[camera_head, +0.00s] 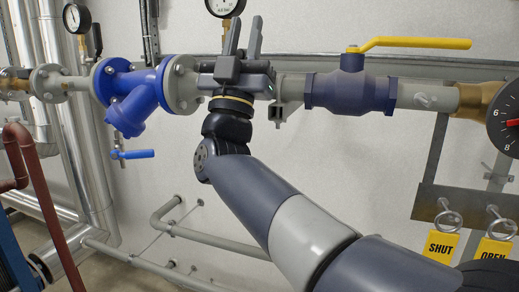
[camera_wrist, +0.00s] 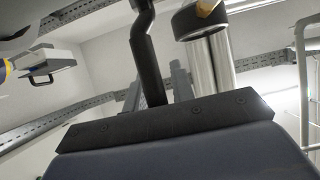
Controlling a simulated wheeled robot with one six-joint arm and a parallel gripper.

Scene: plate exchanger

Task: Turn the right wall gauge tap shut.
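The right wall gauge (camera_head: 225,5) is at the top edge of the head view, with its upper part cut off. Its tap is not clearly visible there; my gripper covers the area below the gauge. My gripper (camera_head: 244,34) points up just below and right of the gauge, in front of the grey pipe. Its two fingers stand apart with a gap between them. In the wrist view, a bent black bar (camera_wrist: 146,60) rises above the dark gripper body; I cannot tell if it is the tap's lever. Contact with the tap cannot be seen.
A left gauge (camera_head: 76,18) with a black lever (camera_head: 97,39) hangs at upper left. A blue strainer (camera_head: 135,90) and a yellow-handled valve (camera_head: 352,85) flank my gripper on the pipe. SHUT (camera_head: 440,246) and OPEN (camera_head: 494,248) tags hang at lower right.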

